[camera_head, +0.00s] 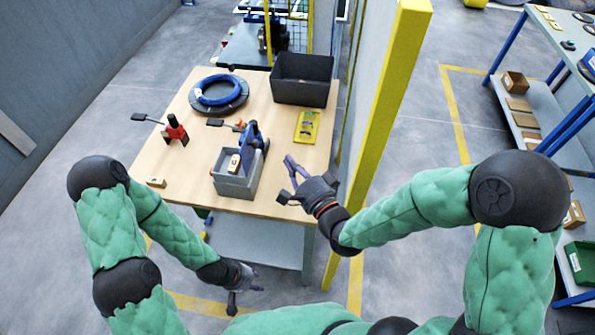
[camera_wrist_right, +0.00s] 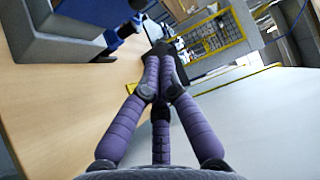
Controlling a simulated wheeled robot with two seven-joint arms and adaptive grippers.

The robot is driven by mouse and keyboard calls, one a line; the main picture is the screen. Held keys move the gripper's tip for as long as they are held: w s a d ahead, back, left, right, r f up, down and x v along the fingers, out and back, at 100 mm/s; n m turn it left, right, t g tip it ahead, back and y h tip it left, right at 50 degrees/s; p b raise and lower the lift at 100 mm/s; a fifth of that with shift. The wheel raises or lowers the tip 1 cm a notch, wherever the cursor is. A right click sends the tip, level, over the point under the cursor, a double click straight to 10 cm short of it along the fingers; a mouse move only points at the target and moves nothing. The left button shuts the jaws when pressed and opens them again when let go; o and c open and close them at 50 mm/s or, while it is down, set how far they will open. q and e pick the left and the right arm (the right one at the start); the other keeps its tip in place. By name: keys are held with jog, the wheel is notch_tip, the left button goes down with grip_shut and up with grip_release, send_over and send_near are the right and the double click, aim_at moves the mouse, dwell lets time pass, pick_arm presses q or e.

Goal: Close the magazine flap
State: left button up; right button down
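The magazine appears to be the grey box (camera_head: 238,183) at the near part of the wooden table. A blue panel (camera_head: 248,150), which looks like its flap, stands up at its far right side. In the right wrist view the grey box (camera_wrist_right: 60,45) is at upper left, with a blue part (camera_wrist_right: 126,29) beyond it. My right gripper (camera_head: 289,162) is to the right of the box, apart from it; its purple fingers come together at the tips (camera_wrist_right: 161,58) with nothing visible between them. My left gripper (camera_head: 256,284) hangs below the table's near edge; its finger opening is unclear.
On the table (camera_head: 180,95) are a blue coil on a black ring (camera_head: 219,92), a dark bin (camera_head: 302,79), a yellow item (camera_head: 307,126), a red-and-black tool (camera_head: 175,131) and a small wooden block (camera_head: 156,182). A yellow post (camera_head: 385,110) stands close to my right arm.

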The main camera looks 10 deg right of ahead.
jog(key=w+a, duration=0.5)
jog(key=shift+w+a, duration=0.25)
jog(key=shift+w, duration=0.1)
jog(key=shift+r, duration=0.1)
jog(key=shift+a+r+n, duration=0.15)
jog(key=shift+a+n, duration=0.15)
